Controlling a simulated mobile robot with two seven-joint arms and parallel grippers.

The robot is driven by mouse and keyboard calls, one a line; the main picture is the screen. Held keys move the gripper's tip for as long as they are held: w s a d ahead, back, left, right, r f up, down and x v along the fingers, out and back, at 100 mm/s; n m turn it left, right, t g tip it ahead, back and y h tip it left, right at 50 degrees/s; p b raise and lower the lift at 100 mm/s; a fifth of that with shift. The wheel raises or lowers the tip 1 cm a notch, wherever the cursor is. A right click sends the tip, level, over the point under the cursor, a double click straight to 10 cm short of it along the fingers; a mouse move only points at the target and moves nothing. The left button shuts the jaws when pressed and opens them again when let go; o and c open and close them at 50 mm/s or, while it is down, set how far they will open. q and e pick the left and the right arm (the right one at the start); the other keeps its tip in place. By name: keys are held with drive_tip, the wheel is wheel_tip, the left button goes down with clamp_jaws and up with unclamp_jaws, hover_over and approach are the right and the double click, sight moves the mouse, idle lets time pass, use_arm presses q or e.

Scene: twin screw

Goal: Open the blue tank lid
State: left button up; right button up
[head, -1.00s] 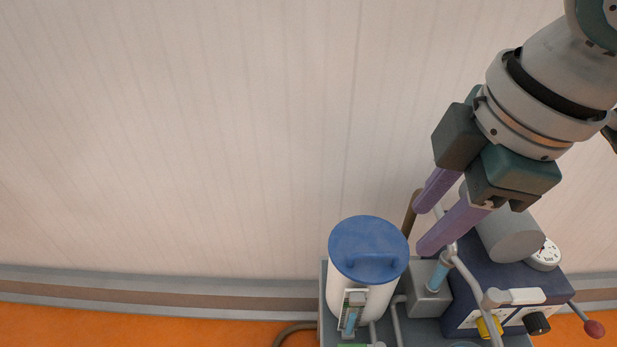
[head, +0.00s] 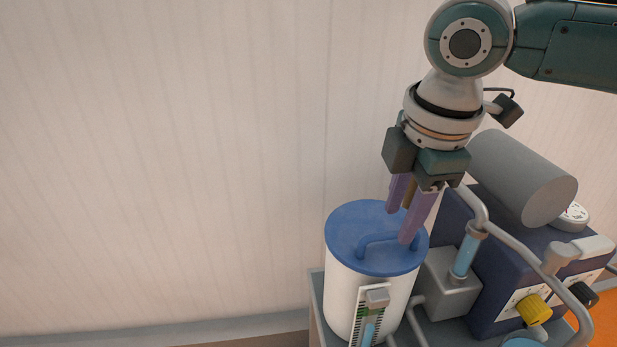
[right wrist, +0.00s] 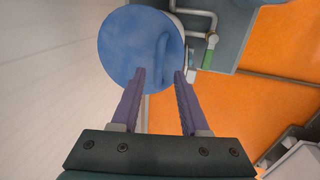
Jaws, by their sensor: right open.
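The white tank (head: 350,297) stands on the machine and its round blue lid (head: 352,222) sits flat on top. A blue bar handle (head: 378,240) rises from the lid. My right gripper (head: 401,224) is open, with its two purple fingers pointing down by the right side of the lid and handle. In the right wrist view, the fingertips of my right gripper (right wrist: 159,73) are apart, and the near end of the handle (right wrist: 161,58) lies between their lines. The lid (right wrist: 128,48) fills the upper middle there. I cannot tell whether a finger touches it. My left gripper is not in view.
Right of the tank are a grey block with a bent pipe (head: 489,215), a blue machine housing (head: 505,262) and a grey cylinder (head: 520,175). A yellow knob (head: 533,309) sits on the front panel. The pale wall (head: 160,170) is behind; the left side is free.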

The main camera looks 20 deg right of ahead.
drive_tip(key=shift+w+f, duration=0.25)
drive_tip(key=shift+f, duration=1)
clamp_jaws()
idle(0.5)
